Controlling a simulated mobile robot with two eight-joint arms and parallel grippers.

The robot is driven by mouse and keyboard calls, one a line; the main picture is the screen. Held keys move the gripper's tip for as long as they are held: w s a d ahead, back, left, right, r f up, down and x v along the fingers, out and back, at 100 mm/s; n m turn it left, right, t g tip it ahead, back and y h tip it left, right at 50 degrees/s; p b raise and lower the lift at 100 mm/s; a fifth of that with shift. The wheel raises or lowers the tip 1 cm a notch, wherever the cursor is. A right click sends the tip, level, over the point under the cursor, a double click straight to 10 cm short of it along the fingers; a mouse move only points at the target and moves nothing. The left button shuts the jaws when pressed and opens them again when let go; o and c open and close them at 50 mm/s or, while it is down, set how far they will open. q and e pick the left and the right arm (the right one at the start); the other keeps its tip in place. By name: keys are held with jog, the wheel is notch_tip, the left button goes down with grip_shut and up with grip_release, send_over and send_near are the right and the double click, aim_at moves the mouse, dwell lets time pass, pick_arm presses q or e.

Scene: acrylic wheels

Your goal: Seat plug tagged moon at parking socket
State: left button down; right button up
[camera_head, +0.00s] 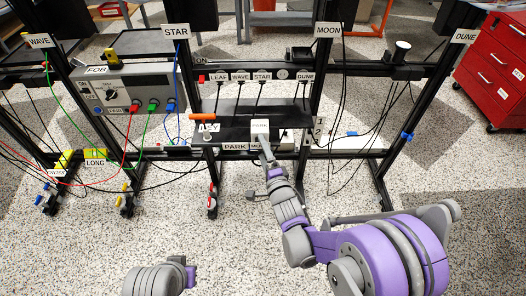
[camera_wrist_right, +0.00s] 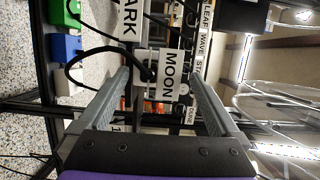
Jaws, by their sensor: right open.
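The plug tagged MOON (camera_wrist_right: 168,75) shows in the right wrist view as a pale block with a white tag, a black cable looping beside it. It lies between the fingers of my right gripper (camera_wrist_right: 160,78), which is open; I cannot tell whether either finger touches it. In the head view a white block (camera_head: 259,127) stands at the tips of my right gripper (camera_head: 263,150), its lettering too small to read. The parking socket's PARK label (camera_head: 235,147) is on the shelf's front edge, just left of the gripper; the socket opening is hidden.
A row of tagged sockets, LEAF to DUNE (camera_head: 262,76), is on the panel behind. A black shelf (camera_head: 232,131) holds an orange-handled item (camera_head: 202,117) at left. A grey box (camera_head: 125,88) with coloured cables stands left. Dark uprights and hanging cables flank the shelf.

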jog(key=p+v, duration=0.1)
jog(key=v, duration=1)
jog(key=shift+w, duration=0.1)
